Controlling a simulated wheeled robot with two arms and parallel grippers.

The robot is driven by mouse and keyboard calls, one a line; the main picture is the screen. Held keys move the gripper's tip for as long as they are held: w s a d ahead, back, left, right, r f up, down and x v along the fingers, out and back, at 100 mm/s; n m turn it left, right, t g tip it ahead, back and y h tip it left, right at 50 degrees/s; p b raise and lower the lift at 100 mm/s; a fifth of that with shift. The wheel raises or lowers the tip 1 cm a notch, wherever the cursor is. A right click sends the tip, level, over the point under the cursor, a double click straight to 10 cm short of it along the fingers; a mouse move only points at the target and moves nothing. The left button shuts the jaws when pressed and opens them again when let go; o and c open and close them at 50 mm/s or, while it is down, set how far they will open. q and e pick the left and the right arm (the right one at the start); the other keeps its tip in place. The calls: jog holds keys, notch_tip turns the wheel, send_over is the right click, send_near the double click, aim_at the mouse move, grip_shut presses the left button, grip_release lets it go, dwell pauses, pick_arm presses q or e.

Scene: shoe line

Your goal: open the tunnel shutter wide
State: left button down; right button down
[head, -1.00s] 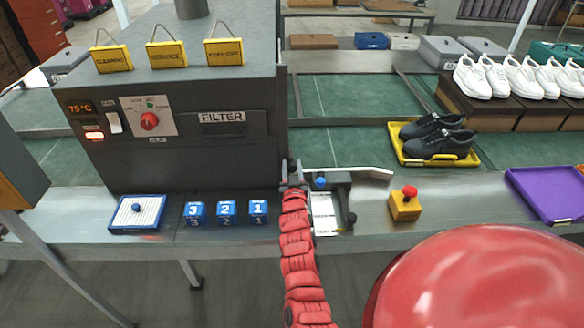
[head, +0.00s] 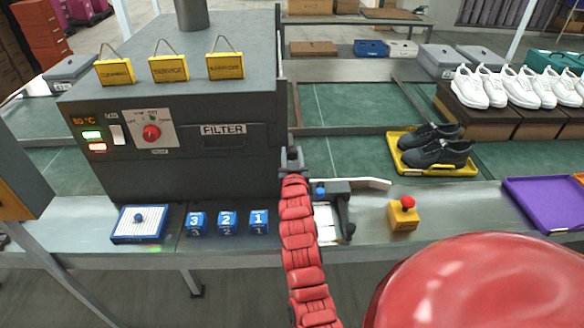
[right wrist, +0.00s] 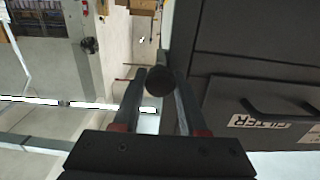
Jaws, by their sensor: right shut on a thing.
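The tunnel is the dark grey box machine (head: 180,100) at left in the head view; its shutter, on the right-hand end, cannot be made out. My right gripper (head: 291,158) is at the machine's right front edge, at the end of my red arm. In the right wrist view, my right gripper (right wrist: 160,90) is shut on a dark round knob (right wrist: 160,80), with one finger on each side. The knob sits beside the machine's dark wall, near the FILTER drawer (right wrist: 265,121). Whether the knob belongs to the shutter cannot be told. My left gripper is out of view.
A clamp fixture with a white sheet (head: 326,222) lies just right of my arm. A yellow box with a red button (head: 403,221) and a yellow tray with black shoes (head: 407,165) are farther right. Blue numbered blocks (head: 227,222) stand left of my arm.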

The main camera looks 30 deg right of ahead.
notch_tip(320, 180, up, 9)
jog(key=shift+r+p, duration=0.2)
jog(key=shift+p, duration=0.1)
jog(key=c, duration=0.5)
grip_release()
jog(key=shift+f, duration=0.1)
jog(key=shift+s+a, duration=0.1)
jog(key=shift+s+a+f, duration=0.1)
jog(key=shift+s+a, duration=0.05)
jog(key=shift+s, duration=0.1)
jog(key=p+v, duration=0.6)
jog(key=v, duration=1)
jog(key=shift+s+a, duration=0.2)
jog(key=shift+s, duration=0.05)
